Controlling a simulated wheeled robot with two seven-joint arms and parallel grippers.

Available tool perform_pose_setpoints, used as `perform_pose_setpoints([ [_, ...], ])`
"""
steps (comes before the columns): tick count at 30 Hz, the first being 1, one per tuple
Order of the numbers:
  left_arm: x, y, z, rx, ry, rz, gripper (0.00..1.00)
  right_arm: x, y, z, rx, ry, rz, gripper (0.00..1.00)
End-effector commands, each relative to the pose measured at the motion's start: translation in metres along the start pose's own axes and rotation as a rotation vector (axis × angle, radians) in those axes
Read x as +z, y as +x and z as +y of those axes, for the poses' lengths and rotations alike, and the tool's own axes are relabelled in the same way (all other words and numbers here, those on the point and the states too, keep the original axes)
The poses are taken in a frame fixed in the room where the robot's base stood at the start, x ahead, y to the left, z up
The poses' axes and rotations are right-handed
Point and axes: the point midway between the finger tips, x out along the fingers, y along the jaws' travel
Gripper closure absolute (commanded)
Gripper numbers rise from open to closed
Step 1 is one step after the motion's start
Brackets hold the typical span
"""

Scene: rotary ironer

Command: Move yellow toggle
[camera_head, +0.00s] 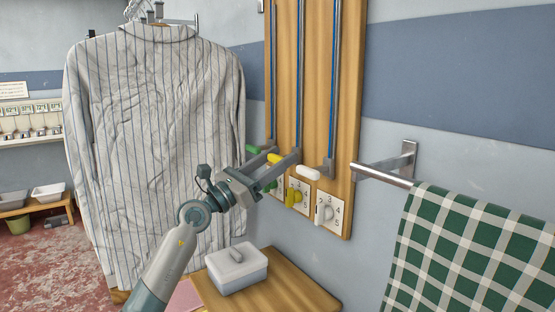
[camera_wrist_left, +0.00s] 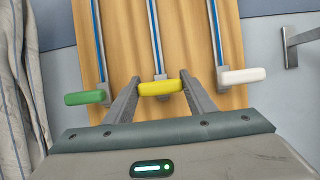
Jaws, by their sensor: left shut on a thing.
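A yellow toggle handle (camera_head: 274,158) sits at the lower end of the middle of three vertical blue-lined tracks on a wooden board (camera_head: 347,90). It also shows in the left wrist view (camera_wrist_left: 160,88). My left gripper (camera_head: 281,161) is at this handle, with one finger on each side of it, and is shut on it. In the wrist view a green handle (camera_wrist_left: 85,97) is left of the fingers and a white handle (camera_wrist_left: 242,75) right of them. Below the tracks, a yellow knob (camera_head: 293,196) sits on a numbered plate. My right gripper is not in view.
A striped shirt (camera_head: 150,130) hangs close on the left. A metal rail (camera_head: 385,175) and a checked green towel (camera_head: 470,250) are on the right. A lidded white box (camera_head: 237,270) stands on a wooden top (camera_head: 290,293) below the board.

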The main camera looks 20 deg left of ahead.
Motion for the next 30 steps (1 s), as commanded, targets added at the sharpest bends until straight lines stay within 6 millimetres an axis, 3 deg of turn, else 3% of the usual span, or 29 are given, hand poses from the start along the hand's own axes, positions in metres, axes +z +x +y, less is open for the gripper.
perform_pose_setpoints([
  [8, -0.008, -0.001, -0.002, -0.003, -0.002, 0.013, 0.90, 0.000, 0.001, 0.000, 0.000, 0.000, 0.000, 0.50],
  [9, -0.009, -0.001, -0.002, -0.003, -0.002, 0.014, 0.41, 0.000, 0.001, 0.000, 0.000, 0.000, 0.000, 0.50],
  [11, -0.008, -0.001, -0.001, -0.003, -0.002, 0.012, 0.31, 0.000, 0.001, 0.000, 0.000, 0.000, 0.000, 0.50],
  [23, -0.005, -0.004, -0.001, -0.001, -0.001, 0.007, 0.31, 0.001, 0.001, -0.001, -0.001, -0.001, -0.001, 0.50],
  [30, -0.006, -0.026, 0.000, 0.000, 0.000, 0.008, 0.31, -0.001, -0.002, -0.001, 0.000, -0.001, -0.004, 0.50],
])
